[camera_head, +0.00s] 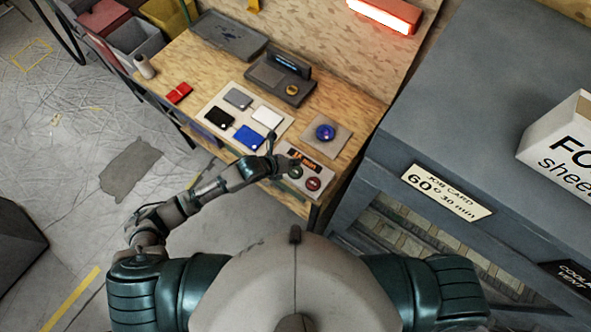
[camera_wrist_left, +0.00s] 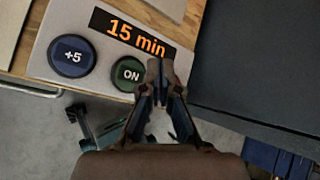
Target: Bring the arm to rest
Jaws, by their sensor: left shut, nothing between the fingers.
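My left arm reaches in from the left in the head view, and its gripper (camera_head: 272,150) is at the front edge of the wooden bench. In the left wrist view the gripper (camera_wrist_left: 160,70) is shut and empty. Its fingertips are just right of the dark green ON button (camera_wrist_left: 130,73) on a grey control panel (camera_wrist_left: 60,20). I cannot tell whether they touch the panel. A display (camera_wrist_left: 133,32) reads "15 min", and a dark blue "+5" button (camera_wrist_left: 72,55) is to the left. My right gripper is not in view.
The wooden bench (camera_head: 345,100) holds a board with several coloured cards (camera_head: 240,99), a blue round knob (camera_head: 325,132) on a plate, a dark device (camera_head: 280,78) and a red block (camera_head: 178,93). A dark cabinet (camera_head: 470,90) stands right. Open floor (camera_head: 60,140) lies left.

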